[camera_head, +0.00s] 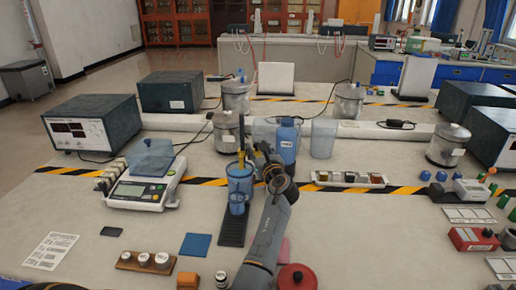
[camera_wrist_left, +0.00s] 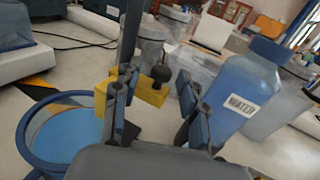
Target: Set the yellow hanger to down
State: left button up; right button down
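The yellow hanger (camera_wrist_left: 149,93) shows in the left wrist view as a yellow piece with a black knob, beside a dark upright post. In the head view a small yellow part (camera_head: 241,143) shows above a blue cylindrical vessel (camera_head: 240,186), on a black base. The vessel's round blue rim (camera_wrist_left: 28,130) is at the left of the wrist view. My left gripper (camera_wrist_left: 156,82) has its fingers apart, with part of the hanger showing between them and part behind the left finger. I cannot tell whether they touch. My right gripper is in no view.
A blue bottle labelled WATER (camera_wrist_left: 243,92) stands close to the right finger; it also shows in the head view (camera_head: 286,142). A balance (camera_head: 143,191) is to the left, and a rack of small samples (camera_head: 349,180) to the right. A red round container (camera_head: 297,278) is in front.

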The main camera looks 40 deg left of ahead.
pick_arm(q)
jog(key=v, duration=0.7)
jog(key=shift+d, duration=0.25)
jog(key=shift+s+r, duration=0.1)
jog(key=shift+s, duration=0.05)
